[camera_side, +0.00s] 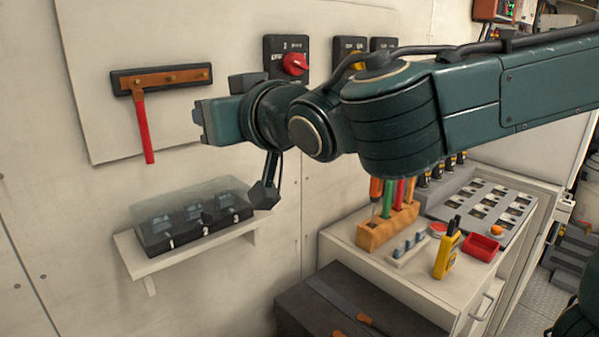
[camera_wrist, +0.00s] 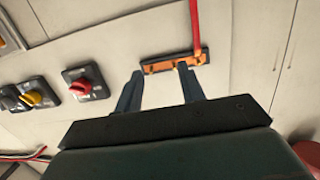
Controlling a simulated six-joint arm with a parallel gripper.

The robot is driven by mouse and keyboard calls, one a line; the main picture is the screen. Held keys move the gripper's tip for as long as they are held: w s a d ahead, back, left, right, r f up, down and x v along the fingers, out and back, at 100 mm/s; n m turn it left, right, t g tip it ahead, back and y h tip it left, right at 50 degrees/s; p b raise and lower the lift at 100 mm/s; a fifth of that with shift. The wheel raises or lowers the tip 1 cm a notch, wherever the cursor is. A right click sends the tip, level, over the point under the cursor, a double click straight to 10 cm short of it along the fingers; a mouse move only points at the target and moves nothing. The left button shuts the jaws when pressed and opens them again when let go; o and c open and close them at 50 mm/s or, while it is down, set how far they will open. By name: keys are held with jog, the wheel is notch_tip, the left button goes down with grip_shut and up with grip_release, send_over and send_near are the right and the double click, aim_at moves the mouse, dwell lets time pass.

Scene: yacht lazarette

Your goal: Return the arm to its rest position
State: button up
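My gripper (camera_side: 203,121) is at the left end of my dark green arm, raised in front of the wall panel and pointing left. In the wrist view my gripper (camera_wrist: 160,71) has two dark fingers standing apart with nothing held between them, so it is open. Beyond the fingertips is a copper-coloured bar on a black mount (camera_side: 160,79), with a red handle (camera_side: 145,128) hanging from it in the side view. The bar (camera_wrist: 172,63) and red handle (camera_wrist: 196,30) also show in the wrist view. My gripper looks apart from both.
Rotary switches with a red knob (camera_side: 295,64) and a yellow knob (camera_wrist: 33,98) are on the wall. A covered three-unit block (camera_side: 195,226) sits on a shelf below my gripper. A cabinet top holds an orange tool block (camera_side: 385,228), yellow device (camera_side: 446,256) and red tray (camera_side: 481,247).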

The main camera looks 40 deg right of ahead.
jog(key=s+d+f+g, duration=0.3)
jog(key=s+d, duration=0.1)
jog(key=d, duration=0.6)
jog(key=s+d+f+g, duration=0.3)
jog(key=s+d+f, duration=0.1)
jog(key=d, duration=0.6)
jog(key=s+d+f+g, duration=0.2)
jog(key=s+f, duration=0.3)
jog(key=s, duration=0.4)
jog(key=s+d+f+g, duration=0.2)
jog(key=s+d+f, duration=0.1)
jog(key=s, duration=0.7)
jog(key=shift+s+d+f+n+g+y, duration=0.15)
jog(key=shift+d+f+n+g+y, duration=0.2)
jog(key=shift+f, duration=0.5)
